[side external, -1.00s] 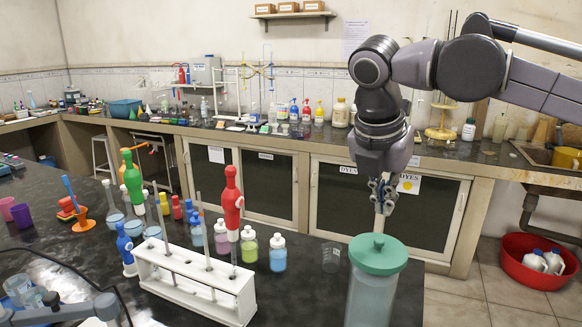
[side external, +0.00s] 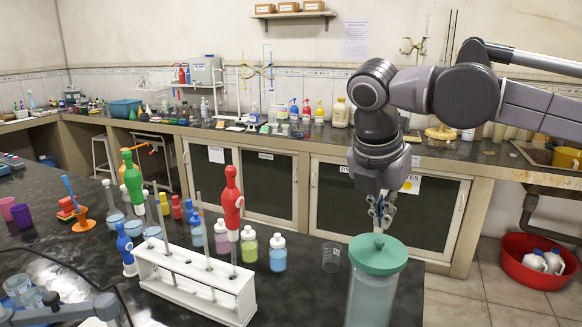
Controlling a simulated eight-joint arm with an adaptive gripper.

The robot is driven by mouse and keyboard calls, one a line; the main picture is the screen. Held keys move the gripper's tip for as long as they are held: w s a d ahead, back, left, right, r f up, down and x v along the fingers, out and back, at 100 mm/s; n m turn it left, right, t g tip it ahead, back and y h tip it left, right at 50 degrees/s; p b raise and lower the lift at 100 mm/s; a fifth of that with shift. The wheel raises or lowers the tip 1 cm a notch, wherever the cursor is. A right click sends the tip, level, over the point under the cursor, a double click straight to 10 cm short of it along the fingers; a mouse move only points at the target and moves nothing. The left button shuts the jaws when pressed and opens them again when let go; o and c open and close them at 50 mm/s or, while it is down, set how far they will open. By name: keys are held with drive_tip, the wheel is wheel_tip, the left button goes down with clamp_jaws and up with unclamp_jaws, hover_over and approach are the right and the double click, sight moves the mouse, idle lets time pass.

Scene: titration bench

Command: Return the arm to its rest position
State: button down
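My gripper (side external: 380,222) hangs pointing down at the right of the dark bench. It is small here, and its fingertips are close above the round green lid (side external: 378,254) of a tall clear jar (side external: 371,298). I cannot tell whether the fingers touch the lid's knob or whether they are open or shut. My arm reaches in from the upper right edge of the picture.
A white rack (side external: 196,281) with pipettes, one with a red bulb (side external: 232,203), stands left of the jar. A small clear beaker (side external: 331,257) and capped bottles (side external: 277,252) stand between. Open air lies above the jar and aisle.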

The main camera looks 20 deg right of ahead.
drive_tip(key=shift+f, duration=1.3)
drive_tip(key=shift+r, duration=3.5)
drive_tip(key=d+f+m, duration=0.1)
drive_tip(key=s+d+f+m+y, duration=0.1)
drive_tip(key=d+m, duration=0.1)
drive_tip(key=d+f+m, duration=0.1)
drive_tip(key=d+m, duration=0.1)
drive_tip(key=shift+s+f, duration=0.3)
drive_tip(key=shift+f, duration=0.1)
drive_tip(key=s+d+f+m+t+y, duration=0.1)
drive_tip(key=s+d+f+m+t, duration=0.1)
drive_tip(key=s+d+f+m, duration=0.3)
drive_tip(key=s+d+f+m+t+y, duration=0.2)
drive_tip(key=s+d+f+m, duration=0.2)
drive_tip(key=f+m, duration=0.8)
drive_tip(key=shift+s+d+f+m+t, duration=0.2)
drive_tip(key=shift+s+d+m+t, duration=0.2)
drive_tip(key=shift+d+m, duration=0.45)
drive_tip(key=shift+a, duration=0.15)
